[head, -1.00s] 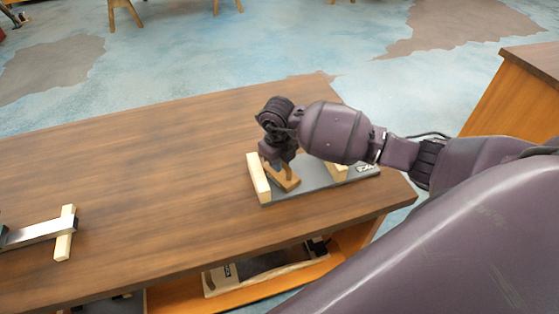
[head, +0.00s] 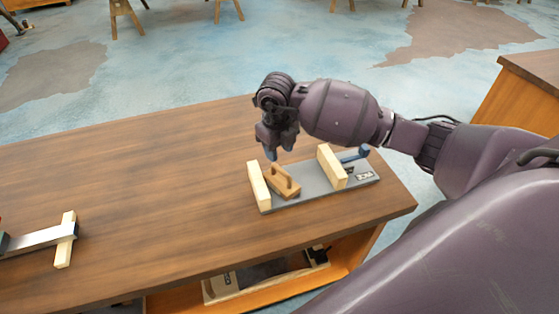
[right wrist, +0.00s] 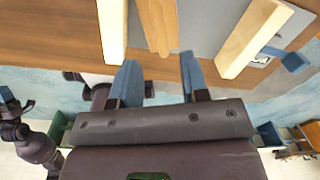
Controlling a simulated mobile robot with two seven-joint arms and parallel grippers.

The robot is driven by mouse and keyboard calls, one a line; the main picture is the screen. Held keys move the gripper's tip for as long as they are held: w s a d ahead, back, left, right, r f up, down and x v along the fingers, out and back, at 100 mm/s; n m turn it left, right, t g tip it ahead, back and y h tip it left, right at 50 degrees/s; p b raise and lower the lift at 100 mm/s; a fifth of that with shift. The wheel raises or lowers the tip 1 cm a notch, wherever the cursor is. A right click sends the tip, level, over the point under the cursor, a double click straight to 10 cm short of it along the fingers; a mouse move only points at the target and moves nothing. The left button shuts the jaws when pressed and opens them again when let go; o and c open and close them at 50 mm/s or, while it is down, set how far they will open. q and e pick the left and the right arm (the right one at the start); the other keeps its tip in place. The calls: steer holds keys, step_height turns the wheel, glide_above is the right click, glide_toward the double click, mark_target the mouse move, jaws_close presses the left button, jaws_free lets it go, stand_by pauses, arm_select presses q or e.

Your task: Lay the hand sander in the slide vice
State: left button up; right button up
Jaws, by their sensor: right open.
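The hand sander (head: 285,183), a wooden block with a raised handle, lies on the grey base of the slide vice (head: 313,191). It sits between the vice's two pale wooden jaws, close to the left jaw, with a wider gap to the right jaw. In the right wrist view the sander (right wrist: 157,22) shows beyond the fingertips, between the jaws. My right gripper (head: 277,155) is open and empty, above and behind the sander and apart from it. Its blue fingers (right wrist: 159,75) are spread in the right wrist view.
The vice's blue handle (head: 355,155) is at its right end, near the wooden table's (head: 150,190) right edge. A metal and wood clamp-like tool (head: 45,236) lies at the left. Below is an open shelf (head: 300,279) with items. The table's middle is clear.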

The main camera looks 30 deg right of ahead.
mark_target(278, 170)
steer(key=shift+a+r, duration=0.1)
steer(key=shift+r, duration=1.9)
steer(key=shift+f, duration=0.1)
